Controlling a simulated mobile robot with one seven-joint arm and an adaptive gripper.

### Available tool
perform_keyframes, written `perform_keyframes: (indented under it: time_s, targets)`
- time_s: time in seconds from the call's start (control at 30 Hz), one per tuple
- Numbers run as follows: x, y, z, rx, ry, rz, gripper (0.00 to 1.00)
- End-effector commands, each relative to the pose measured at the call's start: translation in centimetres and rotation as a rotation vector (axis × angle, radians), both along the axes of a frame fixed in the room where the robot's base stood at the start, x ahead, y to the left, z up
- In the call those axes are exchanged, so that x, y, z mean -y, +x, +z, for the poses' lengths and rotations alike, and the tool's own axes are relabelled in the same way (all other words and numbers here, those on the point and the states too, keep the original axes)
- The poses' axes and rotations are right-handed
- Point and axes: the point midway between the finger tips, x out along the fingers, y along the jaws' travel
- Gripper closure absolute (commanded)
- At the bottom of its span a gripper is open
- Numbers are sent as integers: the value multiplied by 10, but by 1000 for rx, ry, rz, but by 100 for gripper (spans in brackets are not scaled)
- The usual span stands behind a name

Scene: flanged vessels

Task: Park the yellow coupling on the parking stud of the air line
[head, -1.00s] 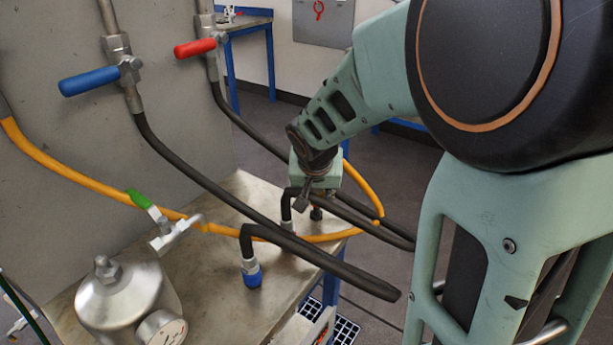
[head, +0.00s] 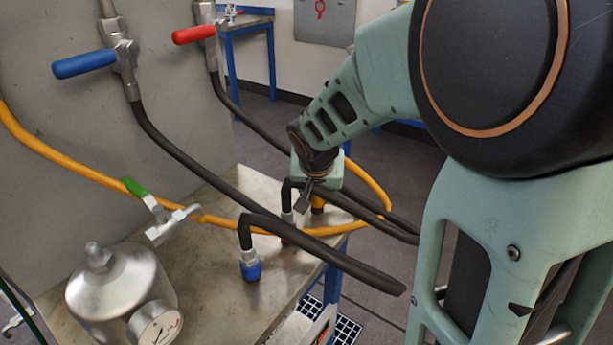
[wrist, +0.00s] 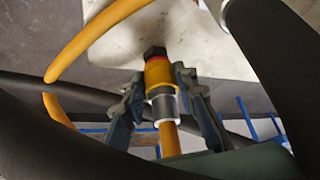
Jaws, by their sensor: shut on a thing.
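The yellow coupling (wrist: 158,73) is between the two fingers of my gripper (wrist: 161,78) in the wrist view. The gripper is shut on it. A metal collar and the yellow hose (wrist: 170,140) run back from the coupling toward the camera. The coupling's far end, with a thin red edge, meets the black hex parking stud (wrist: 155,52) on the pale bench top. They look in line and touching; I cannot tell how deeply the stud sits inside. In the head view, a bit of the yellow coupling (head: 317,204) shows below my gripper (head: 318,188), near the bench's right edge.
A blue coupling (head: 251,270) on a black hose stands on the bench (head: 205,255) to the left. Black hoses (head: 330,262) cross close by. A silver vessel (head: 120,285) with a gauge stands at front left. Blue (head: 84,64) and red (head: 194,35) valve handles are on the panel.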

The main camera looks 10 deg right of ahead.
Motion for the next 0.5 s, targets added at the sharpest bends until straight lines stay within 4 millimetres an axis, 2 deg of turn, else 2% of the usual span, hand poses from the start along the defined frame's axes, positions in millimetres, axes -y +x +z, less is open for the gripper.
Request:
perform_keyframes:
  time_s: [0.37, 0.4, 0.5]
  targets:
    - [0, 0, -6, 2, 0, 0, 100]
    - [0, 0, -6, 1, 1, 0, 69]
    - [0, 0, -7, 1, 0, 0, 58]
